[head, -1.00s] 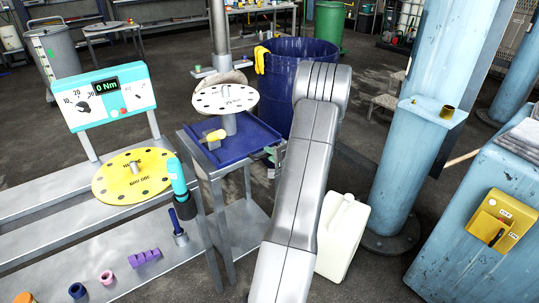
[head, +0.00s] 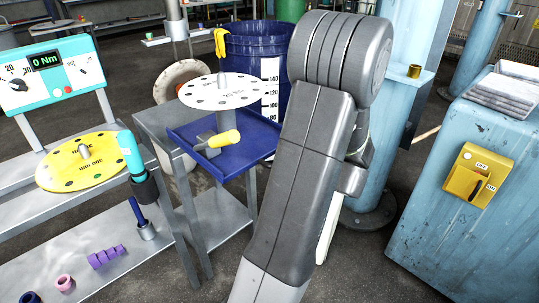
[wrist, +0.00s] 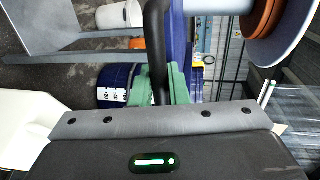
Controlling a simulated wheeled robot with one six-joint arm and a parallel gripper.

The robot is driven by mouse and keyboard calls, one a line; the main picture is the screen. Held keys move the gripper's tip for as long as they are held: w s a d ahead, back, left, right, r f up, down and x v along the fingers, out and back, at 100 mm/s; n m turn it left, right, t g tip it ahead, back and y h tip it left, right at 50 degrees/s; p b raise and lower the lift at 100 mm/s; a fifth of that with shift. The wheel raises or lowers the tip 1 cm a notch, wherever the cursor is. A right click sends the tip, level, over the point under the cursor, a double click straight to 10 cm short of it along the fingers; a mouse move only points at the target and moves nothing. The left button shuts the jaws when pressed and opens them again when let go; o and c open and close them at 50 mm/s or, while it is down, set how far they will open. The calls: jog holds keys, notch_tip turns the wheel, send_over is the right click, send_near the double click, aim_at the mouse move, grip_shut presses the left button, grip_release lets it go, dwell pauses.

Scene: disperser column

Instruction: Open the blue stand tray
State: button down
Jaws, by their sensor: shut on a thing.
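The blue stand tray (head: 238,158) juts out to the right of its grey metal stand (head: 150,118). In the head view, my grey arm hides the gripper and handle.
A blue drum (head: 262,55) stands behind the tray. On the left are a bench with a yellow disc (head: 75,172) and a torque display (head: 50,75). A blue column (head: 370,185) and a blue cabinet (head: 440,225) stand on the right.

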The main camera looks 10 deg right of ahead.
jog(key=shift+f+b+v, duration=0.25)
jog(key=shift+b+v, duration=0.05)
jog(key=shift+v, duration=0.9)
jog(key=shift+f+b+v, duration=0.25)
jog(key=shift+v, duration=0.95)
jog(key=shift+s, duration=0.1)
jog(key=c, duration=1.5)
grip_release()
jog(key=shift+d, duration=0.1)
jog(key=p+v, duration=0.1)
jog(key=v, duration=1.2)
jog(key=shift+s+d, duration=0.15)
jog(key=shift+s, duration=0.15)
jog(key=b+x, duration=0.1)
jog(key=x, duration=1.3)
jog(key=shift+r, duration=0.1)
